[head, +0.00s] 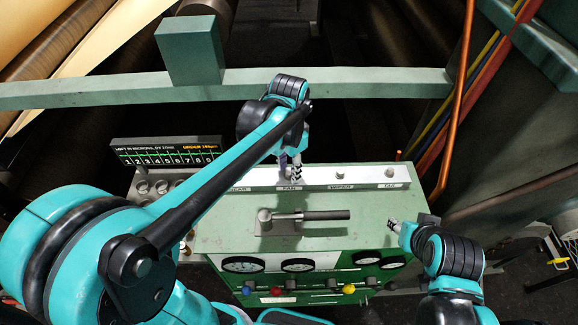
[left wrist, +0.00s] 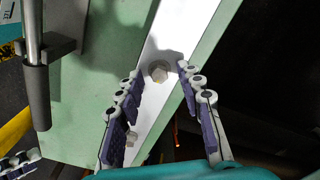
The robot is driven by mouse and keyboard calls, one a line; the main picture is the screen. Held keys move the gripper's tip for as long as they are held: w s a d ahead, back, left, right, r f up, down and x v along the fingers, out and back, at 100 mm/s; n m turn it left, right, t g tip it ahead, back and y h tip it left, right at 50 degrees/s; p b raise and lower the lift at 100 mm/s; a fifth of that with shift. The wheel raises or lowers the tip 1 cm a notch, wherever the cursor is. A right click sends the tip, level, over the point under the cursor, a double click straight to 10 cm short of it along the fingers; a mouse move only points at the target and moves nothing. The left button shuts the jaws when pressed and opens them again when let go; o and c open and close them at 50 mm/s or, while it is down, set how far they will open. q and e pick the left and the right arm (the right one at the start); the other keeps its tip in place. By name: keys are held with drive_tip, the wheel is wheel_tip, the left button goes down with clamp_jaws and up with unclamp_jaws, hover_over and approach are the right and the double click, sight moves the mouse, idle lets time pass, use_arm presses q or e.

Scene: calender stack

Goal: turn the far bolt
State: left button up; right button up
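In the head view my left gripper (head: 291,170) reaches down over the pale strip (head: 318,177) at the back of the green cabinet, above a label that seems to start with "FA". In the left wrist view its fingers are apart, and a hex bolt (left wrist: 158,70) shows between the fingertips on the strip. Contact cannot be made out. A second bolt (left wrist: 132,138) sits further down, between the lower fingers in the picture. In the head view the gripper hides the bolt at this label. Two more bolts (head: 343,170) (head: 390,173) stand to the right. My right gripper (head: 394,226) hangs by the cabinet's right edge; its opening is unclear.
A black-gripped lever (head: 318,215) lies across the cabinet top (head: 225,228), in front of the strip. Gauges (head: 297,265) and coloured knobs (head: 349,289) are on the front. A numbered display (head: 165,152) stands at left. A green beam (head: 365,84) crosses behind; orange pipes (head: 457,100) rise at right.

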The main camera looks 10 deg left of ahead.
sight(289, 172)
use_arm(q)
drive_tip(key=shift+r, duration=0.1)
wheel_tip(289, 172, up, 12)
idle(0.4)
idle(0.4)
